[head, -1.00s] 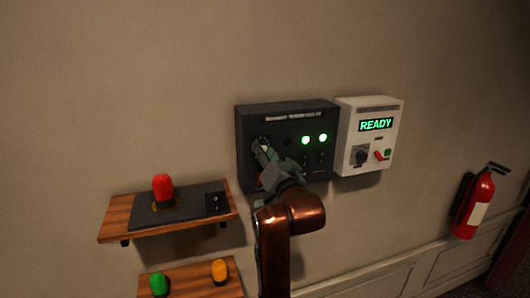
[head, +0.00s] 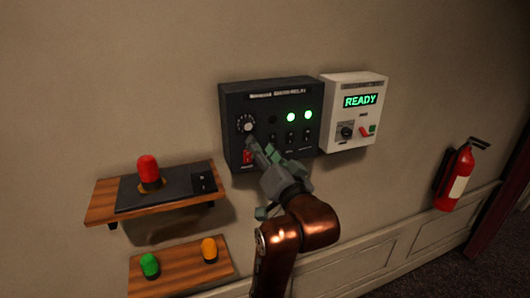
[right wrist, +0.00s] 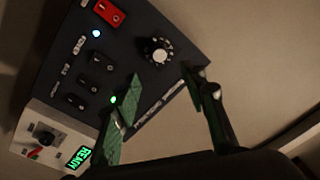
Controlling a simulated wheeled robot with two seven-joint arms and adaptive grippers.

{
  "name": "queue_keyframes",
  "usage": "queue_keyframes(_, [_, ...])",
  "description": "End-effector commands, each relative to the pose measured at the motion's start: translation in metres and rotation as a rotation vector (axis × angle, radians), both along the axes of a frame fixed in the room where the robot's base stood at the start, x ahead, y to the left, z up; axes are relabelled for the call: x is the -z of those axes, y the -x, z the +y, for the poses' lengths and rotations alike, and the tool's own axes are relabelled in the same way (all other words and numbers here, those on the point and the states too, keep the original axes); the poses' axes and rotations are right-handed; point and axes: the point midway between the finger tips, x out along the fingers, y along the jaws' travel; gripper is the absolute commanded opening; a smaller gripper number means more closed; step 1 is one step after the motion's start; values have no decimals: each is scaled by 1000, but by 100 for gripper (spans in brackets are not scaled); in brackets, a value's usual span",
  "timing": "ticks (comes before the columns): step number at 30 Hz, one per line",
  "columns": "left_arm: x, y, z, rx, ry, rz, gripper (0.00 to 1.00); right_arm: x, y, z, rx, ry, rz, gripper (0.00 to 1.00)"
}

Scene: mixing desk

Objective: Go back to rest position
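My right gripper (head: 262,152) is in front of the lower left part of a black control panel (head: 268,93) on the wall. Its fingers are spread and nothing shows between them; the right wrist view also shows the gripper (right wrist: 162,76) open. The panel's round dial (head: 246,123) is in plain sight just above the fingertips, and the dial also shows in the right wrist view (right wrist: 158,50), apart from the fingers. A red switch (head: 247,157) sits below the dial, beside the fingers. My left gripper is not in view.
A white box (head: 355,90) reading READY adjoins the panel. A wooden shelf (head: 100,205) at left holds a red lamp (head: 148,169); a lower shelf (head: 190,277) holds green and orange lamps. A fire extinguisher (head: 455,178) hangs at right. Wall between is clear.

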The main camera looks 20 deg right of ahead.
Motion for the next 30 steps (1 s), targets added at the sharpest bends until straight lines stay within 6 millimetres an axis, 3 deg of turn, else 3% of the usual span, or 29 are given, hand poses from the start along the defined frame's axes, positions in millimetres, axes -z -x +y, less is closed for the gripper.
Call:
queue_keyframes(7, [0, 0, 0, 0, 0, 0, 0, 2, 18, 0, -2, 0, 0, 39])
queue_keyframes(19, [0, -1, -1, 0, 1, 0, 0, 2, 19, 0, -1, 0, 0, 39])
queue_keyframes(22, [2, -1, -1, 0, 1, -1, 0, 11, 12, 0, 2, 12, 15, 39])
queue_keyframes(26, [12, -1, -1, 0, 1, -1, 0, 52, -22, 3, 11, 70, 77, 39])
queue_keyframes(30, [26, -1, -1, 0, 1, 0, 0, 134, -76, 7, 14, 169, 184, 39])
